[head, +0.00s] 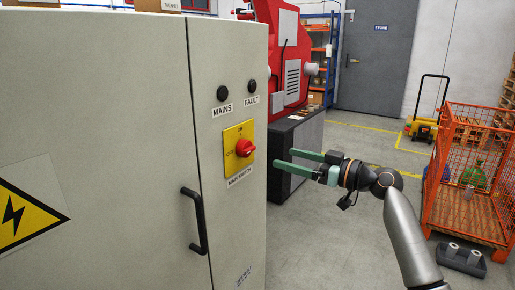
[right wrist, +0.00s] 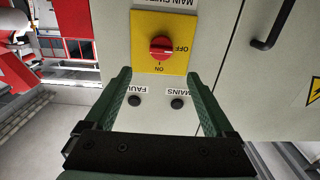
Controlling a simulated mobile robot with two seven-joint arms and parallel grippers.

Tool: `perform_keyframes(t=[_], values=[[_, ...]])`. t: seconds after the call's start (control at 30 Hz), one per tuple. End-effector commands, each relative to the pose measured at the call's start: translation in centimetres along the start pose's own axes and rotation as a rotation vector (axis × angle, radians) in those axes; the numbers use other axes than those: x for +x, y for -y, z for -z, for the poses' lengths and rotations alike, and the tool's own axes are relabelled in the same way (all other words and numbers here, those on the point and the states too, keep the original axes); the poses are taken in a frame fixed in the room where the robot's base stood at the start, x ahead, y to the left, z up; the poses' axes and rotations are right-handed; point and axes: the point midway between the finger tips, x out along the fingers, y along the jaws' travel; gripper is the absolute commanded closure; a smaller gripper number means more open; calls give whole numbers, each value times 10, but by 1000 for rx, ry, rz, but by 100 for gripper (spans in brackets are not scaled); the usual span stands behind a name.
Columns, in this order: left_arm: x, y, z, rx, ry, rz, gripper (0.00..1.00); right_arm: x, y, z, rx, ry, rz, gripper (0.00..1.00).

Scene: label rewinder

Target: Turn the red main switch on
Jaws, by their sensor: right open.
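The red main switch (head: 244,147) is a round knob on a yellow plate (head: 233,133) on the grey cabinet's front. In the right wrist view the red knob (right wrist: 161,48) appears upside down, with ON below it and OFF to its right. Its grip bar seems to lie level, in line with the OFF mark. My right gripper (head: 283,159) is open and empty, to the right of the knob and apart from it. In the wrist view its green fingers (right wrist: 158,75) spread to either side below the knob. My left gripper is not in view.
The cabinet (head: 90,90) has a black door handle (head: 195,222) below left of the switch, and MAINS (head: 223,93) and FAULT (head: 252,86) lamps above it. A red machine (head: 285,60) stands behind. An orange mesh cart (head: 470,175) stands at right; the floor between is clear.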

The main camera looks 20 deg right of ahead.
Motion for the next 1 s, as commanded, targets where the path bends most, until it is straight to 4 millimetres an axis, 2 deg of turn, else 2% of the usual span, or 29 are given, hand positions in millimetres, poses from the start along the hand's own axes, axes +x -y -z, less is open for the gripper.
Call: perform_keyframes(t=[0.17, 0.4, 0.6, 0.8, 1.0], values=[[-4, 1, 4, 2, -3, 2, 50, 20, 1, 3, 3, -2, 4, 12], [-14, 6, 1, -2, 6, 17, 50, 69, 1, 4, 4, -3, 3, 12], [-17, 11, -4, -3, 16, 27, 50, 102, 1, 2, 1, 0, 3, 12], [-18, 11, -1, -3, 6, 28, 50, 119, 1, 1, 2, -1, 1, 12], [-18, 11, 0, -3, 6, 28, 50, 124, 1, 0, -1, 0, 1, 12]])
